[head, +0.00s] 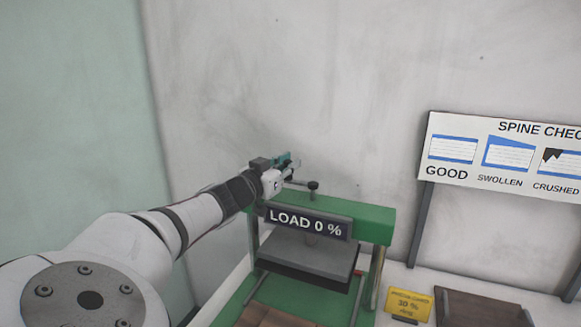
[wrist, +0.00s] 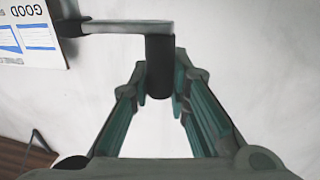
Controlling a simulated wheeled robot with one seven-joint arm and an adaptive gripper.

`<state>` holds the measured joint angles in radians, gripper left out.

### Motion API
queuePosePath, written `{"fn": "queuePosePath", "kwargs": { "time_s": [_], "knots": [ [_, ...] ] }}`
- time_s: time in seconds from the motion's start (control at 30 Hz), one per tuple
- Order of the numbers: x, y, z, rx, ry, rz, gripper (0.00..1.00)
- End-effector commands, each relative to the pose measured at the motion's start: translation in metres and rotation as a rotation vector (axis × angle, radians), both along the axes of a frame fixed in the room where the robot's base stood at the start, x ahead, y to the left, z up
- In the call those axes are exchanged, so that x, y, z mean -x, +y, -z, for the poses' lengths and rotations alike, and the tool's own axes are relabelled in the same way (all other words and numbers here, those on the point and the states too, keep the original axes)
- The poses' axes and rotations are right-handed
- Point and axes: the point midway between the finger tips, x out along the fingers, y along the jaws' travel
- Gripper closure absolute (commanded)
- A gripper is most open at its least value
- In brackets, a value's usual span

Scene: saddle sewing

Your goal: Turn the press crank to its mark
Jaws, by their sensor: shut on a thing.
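The press crank (head: 313,186) sits on top of the green press (head: 372,222), with a dark hub and a thin grey arm reaching left toward my gripper. In the wrist view the crank's grey arm (wrist: 125,27) runs from its hub at the left to a dark upright handle (wrist: 160,65). My gripper (head: 291,163) is shut on that handle, with teal fingers on both sides of it in the wrist view (wrist: 160,88). A sign on the press (head: 306,222) reads LOAD 0 %. I cannot make out a mark on the crank.
A grey plate (head: 310,255) hangs inside the press frame. A yellow card (head: 408,303) reading 30 % stands to its right, beside a brown box (head: 482,308). A spine check board (head: 505,150) stands at the right by the wall.

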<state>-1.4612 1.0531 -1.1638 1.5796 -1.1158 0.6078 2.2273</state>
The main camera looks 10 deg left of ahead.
Motion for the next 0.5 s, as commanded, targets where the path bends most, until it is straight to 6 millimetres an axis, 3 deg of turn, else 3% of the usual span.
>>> {"fn": "queuePosePath", "kwargs": {
  "time_s": [0.23,0.27,0.33,0.5],
  "knots": [
    [0.0008,-0.0006,0.0007,0.001,0.000,0.002,1.00],
    [0.0008,-0.0005,0.0007,0.001,0.000,0.002,0.81],
    [0.0008,-0.0005,0.0007,0.001,0.000,0.002,0.65],
    [0.0006,-0.0005,0.0005,0.001,0.000,0.002,0.62]
  ]
}}
